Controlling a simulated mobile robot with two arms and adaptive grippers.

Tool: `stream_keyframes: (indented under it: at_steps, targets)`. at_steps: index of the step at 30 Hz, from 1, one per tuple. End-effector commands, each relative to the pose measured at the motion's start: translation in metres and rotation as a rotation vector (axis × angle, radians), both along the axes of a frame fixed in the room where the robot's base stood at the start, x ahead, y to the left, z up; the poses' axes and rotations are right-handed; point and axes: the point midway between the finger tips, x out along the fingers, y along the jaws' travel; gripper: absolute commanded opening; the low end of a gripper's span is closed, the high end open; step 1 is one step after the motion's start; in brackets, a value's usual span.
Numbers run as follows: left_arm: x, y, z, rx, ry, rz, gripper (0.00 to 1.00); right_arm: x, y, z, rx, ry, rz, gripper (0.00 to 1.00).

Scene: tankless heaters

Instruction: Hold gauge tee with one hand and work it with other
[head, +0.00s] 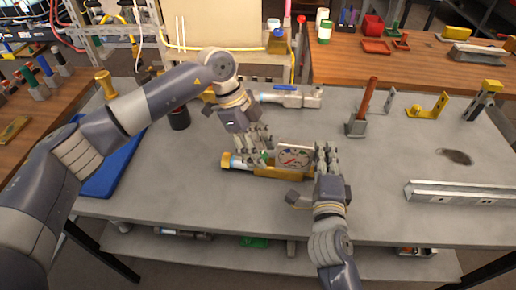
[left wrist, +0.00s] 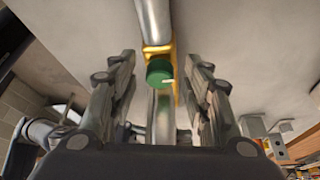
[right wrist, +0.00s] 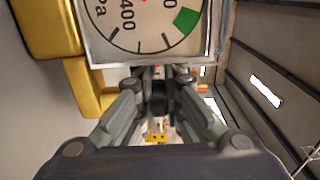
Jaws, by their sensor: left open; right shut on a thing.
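The gauge tee lies on the grey bench, its yellow body (head: 280,172) running left to right with a yellow-tipped end at left. Its square dial (head: 293,158) faces up and fills the top of the right wrist view (right wrist: 145,25). A green knob (left wrist: 159,71) sits on the tee left of the dial. My left gripper (head: 262,147) is open above the knob, which shows between its spread fingers without visible contact. My right gripper (head: 327,155) is shut on the tee's right end, by the dial. Its fingers hide the gripped part.
A silver fitting with a blue lever (head: 290,95) lies behind the tee. A metal channel (head: 460,194) lies at the right front. A blue mat (head: 110,170) and dark cup (head: 179,119) are at left. The bench front is clear.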

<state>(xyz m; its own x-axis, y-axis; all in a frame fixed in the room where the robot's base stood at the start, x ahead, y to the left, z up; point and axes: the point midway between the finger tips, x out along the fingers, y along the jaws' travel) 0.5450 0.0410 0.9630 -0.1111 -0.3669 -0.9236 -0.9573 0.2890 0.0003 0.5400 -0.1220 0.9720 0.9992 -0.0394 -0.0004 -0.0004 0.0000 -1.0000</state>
Motion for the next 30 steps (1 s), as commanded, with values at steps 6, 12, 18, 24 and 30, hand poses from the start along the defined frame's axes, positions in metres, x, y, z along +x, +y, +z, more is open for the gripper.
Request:
stream_keyframes:
  at_steps: [6, 12, 18, 24, 30]
  targets:
    - [0.0000, 0.0001, 0.0000, 0.000, 0.000, 0.000, 0.38, -0.0002, 0.0002, -0.0007, 0.000, 0.001, 0.000, 0.00]
    - [0.0001, 0.0001, 0.0001, 0.000, 0.000, 0.000, 0.00, -0.0002, 0.0002, -0.0007, 0.000, 0.001, 0.000, 0.00]
    - [0.0004, 0.0000, 0.0003, 0.001, -0.001, -0.006, 0.00, -0.0002, 0.0002, -0.0007, 0.000, 0.001, 0.000, 0.00]
    - [0.0017, -0.0004, 0.0007, 0.002, -0.001, -0.067, 0.00, -0.0002, 0.0002, -0.0007, 0.000, 0.001, 0.000, 0.00]
    - [0.0032, -0.0012, 0.0005, 0.002, -0.002, -0.193, 0.00, -0.0002, 0.0003, -0.0007, 0.000, 0.001, 0.001, 0.00]
